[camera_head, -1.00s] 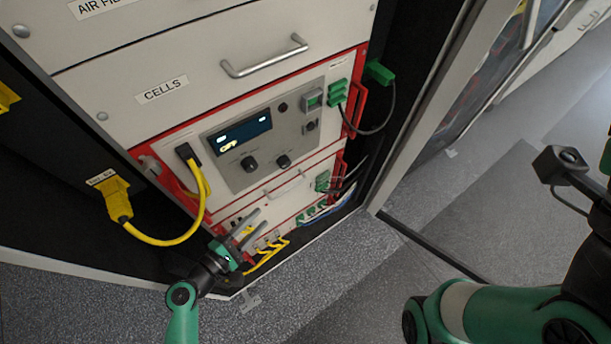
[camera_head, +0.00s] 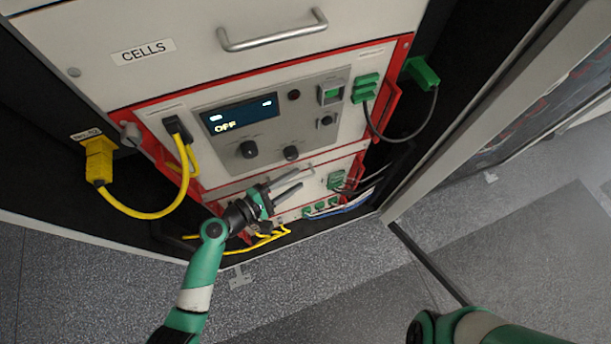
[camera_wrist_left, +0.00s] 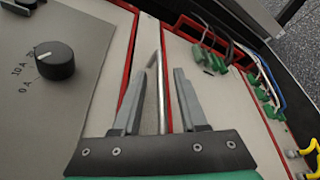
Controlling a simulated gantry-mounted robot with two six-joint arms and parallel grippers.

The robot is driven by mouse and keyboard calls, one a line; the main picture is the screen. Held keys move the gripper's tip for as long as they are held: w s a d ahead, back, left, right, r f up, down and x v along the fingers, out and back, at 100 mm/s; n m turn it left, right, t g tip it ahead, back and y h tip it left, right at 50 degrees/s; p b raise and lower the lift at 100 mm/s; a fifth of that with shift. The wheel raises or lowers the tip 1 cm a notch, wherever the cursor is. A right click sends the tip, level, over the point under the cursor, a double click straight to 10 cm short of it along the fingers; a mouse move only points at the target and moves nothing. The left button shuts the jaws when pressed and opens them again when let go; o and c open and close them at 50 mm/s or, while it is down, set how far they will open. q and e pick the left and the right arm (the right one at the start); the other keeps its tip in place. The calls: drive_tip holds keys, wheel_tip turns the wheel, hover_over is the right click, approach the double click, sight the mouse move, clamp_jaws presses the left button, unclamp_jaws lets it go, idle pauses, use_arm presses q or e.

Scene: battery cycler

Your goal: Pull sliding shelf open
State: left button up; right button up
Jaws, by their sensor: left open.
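The sliding shelf (camera_head: 320,180) is the low white front panel in a red frame, below the grey display panel. It looks closed. Its thin bar handle (camera_wrist_left: 161,98) runs between my left gripper's fingers in the left wrist view. My left gripper (camera_head: 287,181) is open, in front of the shelf, and its fingers partly cover the handle in the head view. In the left wrist view, the two fingers (camera_wrist_left: 163,75) lie on either side of the bar, with gaps showing. I cannot tell how deep the bar sits between them. My right gripper is out of view.
Above is the grey panel (camera_head: 222,150) with knobs and a display reading OFF. Higher up is the CELLS drawer (camera_head: 190,70) with a larger handle. A yellow cable (camera_head: 150,215) loops at left. Green plugs (camera_head: 366,88) and cables are at right. The floor in front is clear.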

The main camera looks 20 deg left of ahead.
use_arm(q)
drive_tip(key=shift+w, duration=0.15)
drive_tip(key=shift+s+a+f, duration=0.1)
drive_tip(key=shift+s, duration=0.2)
clamp_jaws()
idle(1.1)
